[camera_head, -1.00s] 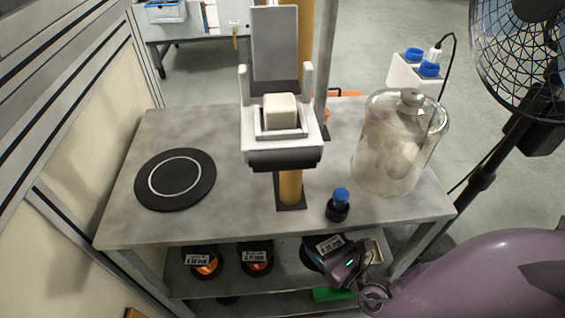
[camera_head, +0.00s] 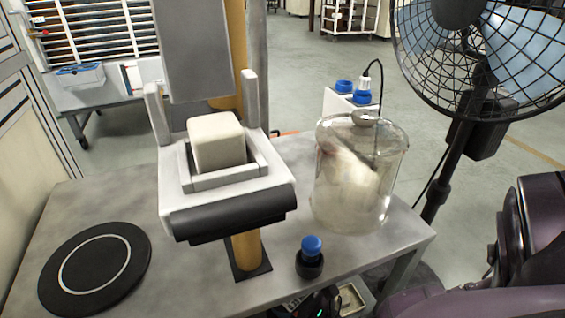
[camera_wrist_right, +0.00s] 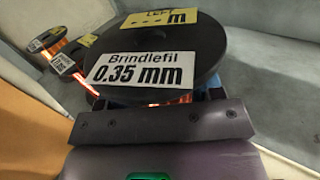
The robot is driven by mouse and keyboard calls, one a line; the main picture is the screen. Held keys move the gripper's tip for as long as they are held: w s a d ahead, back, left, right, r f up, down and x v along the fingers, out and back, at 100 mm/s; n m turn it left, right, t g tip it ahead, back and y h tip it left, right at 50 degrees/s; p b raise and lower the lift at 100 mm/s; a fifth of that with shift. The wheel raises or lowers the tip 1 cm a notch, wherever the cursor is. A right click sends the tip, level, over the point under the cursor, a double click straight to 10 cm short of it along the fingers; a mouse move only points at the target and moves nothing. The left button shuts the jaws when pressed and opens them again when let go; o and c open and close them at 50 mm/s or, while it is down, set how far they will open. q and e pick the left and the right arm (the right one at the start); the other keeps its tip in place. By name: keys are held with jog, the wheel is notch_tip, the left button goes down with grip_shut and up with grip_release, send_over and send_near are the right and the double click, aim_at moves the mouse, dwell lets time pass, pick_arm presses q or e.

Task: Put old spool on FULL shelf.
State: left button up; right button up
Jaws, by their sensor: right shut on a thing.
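The held spool (camera_wrist_right: 205,55) has a black flange, a white label reading "Brindlefil 0.35 mm" and a yellow label with "LEFT". Orange-red wire shows below its flange. In the right wrist view my right gripper (camera_wrist_right: 170,97) is shut on this spool. My left gripper is in neither view. No shelf marked FULL can be read.
Other wire spools (camera_wrist_right: 45,41) lie at the left in the wrist view. The table (camera_head: 190,285) carries a black disc (camera_head: 95,268), a press-like stand (camera_head: 228,200), a glass bell jar (camera_head: 360,185) and a small blue-capped bottle (camera_head: 310,262). A fan (camera_head: 480,60) stands at the right.

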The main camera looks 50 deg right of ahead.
aim_at(297, 313)
jog(key=shift+f, duration=0.55)
notch_tip(297, 313, down, 3)
jog(key=shift+f+b, duration=0.1)
jog(key=shift+b, duration=0.75)
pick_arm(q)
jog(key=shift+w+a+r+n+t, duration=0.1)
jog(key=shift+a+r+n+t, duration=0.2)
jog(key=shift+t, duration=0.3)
pick_arm(e)
jog(key=shift+w+f, duration=0.1)
jog(key=shift+f, duration=0.1)
jog(key=o, duration=1.4)
jog(key=shift+f, duration=0.1)
jog(key=shift+r, duration=0.2)
jog(key=shift+s, duration=0.45)
pick_arm(q)
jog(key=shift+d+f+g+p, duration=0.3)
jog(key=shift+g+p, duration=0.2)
jog(key=shift+p, duration=0.4)
pick_arm(e)
jog(key=s, duration=1.1)
jog(key=shift+s+d, duration=0.15)
jog(key=shift+d, duration=0.05)
